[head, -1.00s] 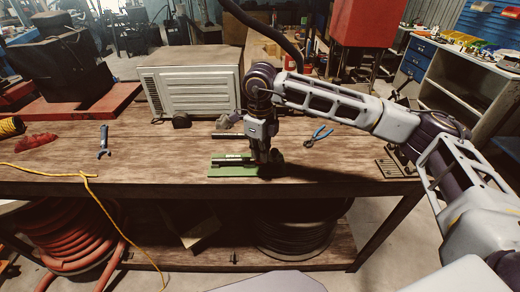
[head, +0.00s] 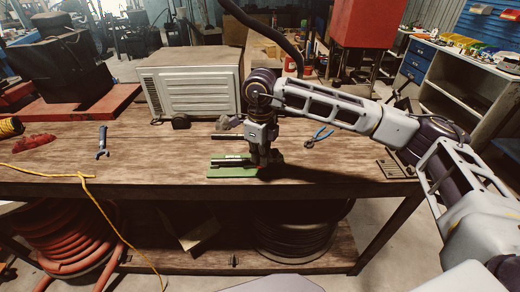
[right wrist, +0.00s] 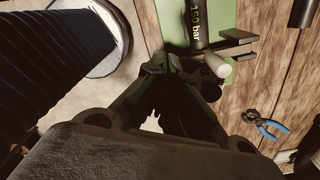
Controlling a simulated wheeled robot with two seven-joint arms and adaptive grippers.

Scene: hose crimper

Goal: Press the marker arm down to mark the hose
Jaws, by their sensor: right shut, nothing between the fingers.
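The green base (head: 232,172) lies near the table's front edge, with the black hose (head: 224,163) above it. In the right wrist view the hose (right wrist: 198,22) reads "150 bar". A dark forked part with a pale cylindrical end (right wrist: 209,67) sits beside it; I cannot tell for sure whether this is the marker arm. My right gripper (head: 264,168) is shut and empty, pointing down at the right end of the base. In the wrist view its fingertips (right wrist: 170,68) are close to the pale end; contact is unclear. My left gripper is out of view.
A white metal box (head: 190,88) stands behind. A dark slotted plate (head: 392,168) is at the right. The table between wrench and green base is mostly clear.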

